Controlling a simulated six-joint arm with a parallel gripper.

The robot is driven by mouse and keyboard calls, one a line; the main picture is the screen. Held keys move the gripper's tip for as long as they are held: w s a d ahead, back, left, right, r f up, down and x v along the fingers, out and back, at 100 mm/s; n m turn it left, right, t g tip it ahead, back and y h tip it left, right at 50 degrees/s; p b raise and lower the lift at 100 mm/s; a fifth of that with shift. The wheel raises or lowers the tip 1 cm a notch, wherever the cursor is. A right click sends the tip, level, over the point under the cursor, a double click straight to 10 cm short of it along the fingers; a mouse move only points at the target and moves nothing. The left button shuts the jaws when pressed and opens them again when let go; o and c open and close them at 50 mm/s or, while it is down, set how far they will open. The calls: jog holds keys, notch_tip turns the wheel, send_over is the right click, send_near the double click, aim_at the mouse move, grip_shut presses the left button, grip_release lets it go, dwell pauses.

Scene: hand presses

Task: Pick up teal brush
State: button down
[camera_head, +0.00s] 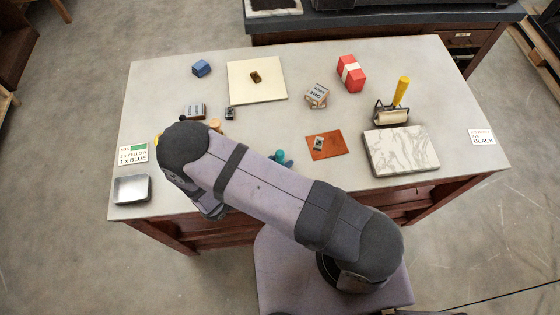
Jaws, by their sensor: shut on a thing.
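A teal object (281,158), likely the teal brush, shows only in part just past the upper edge of my arm, near the middle of the table. The rest of it is hidden behind the arm. My gripper is hidden behind my own arm, so its jaws and anything between them cannot be seen. I cannot tell whether the teal object touches the gripper or the table.
Right of the teal object are an orange-brown sheet (334,149) with a small block, a marbled slab (408,160) and a yellow-handled roller (397,103). A red box (351,73), cream board (242,90), blue block (202,68) and metal tray (132,191) stand around.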

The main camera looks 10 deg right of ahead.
aim_at(280, 152)
jog(key=shift+r, duration=0.25)
jog(key=shift+r+b, duration=0.9)
jog(key=shift+r, duration=3.85)
